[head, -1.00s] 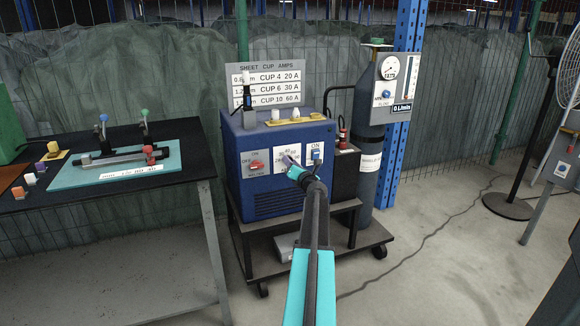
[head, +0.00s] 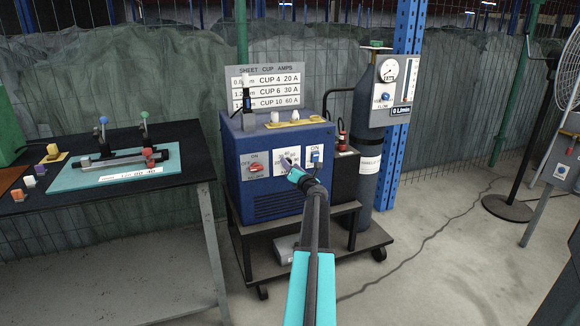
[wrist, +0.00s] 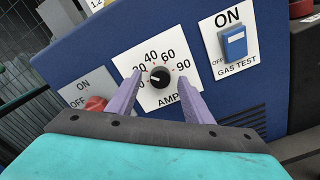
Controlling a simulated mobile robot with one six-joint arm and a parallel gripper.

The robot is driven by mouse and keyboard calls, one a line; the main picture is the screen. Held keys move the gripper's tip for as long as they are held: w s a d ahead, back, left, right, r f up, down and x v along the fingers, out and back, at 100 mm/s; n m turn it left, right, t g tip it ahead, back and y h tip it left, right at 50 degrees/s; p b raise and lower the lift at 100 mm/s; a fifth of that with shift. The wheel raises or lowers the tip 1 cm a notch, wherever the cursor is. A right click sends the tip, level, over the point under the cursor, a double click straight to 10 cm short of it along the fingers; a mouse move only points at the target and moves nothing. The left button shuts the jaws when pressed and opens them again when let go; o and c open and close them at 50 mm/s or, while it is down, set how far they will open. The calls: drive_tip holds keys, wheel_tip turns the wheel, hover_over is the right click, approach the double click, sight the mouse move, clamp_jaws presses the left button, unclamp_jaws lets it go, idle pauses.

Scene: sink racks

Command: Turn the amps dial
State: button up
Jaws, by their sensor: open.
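A short white mark on the knob points roughly left. My gripper (wrist: 159,76) is open, with one purple finger on each side of the knob. Whether the fingers touch it I cannot tell. In the head view my gripper (head: 288,163) is at the plate on the front of the blue welder box (head: 262,205), and it mostly hides the knob.
A red switch (wrist: 96,103) is left of the dial, and a blue gas test switch (wrist: 235,42) is to its right. An amps chart (head: 265,86) stands behind the box. A gas cylinder (head: 366,195) stands right, and a black workbench (head: 60,200) left.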

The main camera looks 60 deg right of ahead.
drive_tip(key=p+v, duration=0.1)
drive_tip(key=v, duration=1.2)
drive_tip(key=shift+w+a, duration=0.1)
idle(0.6)
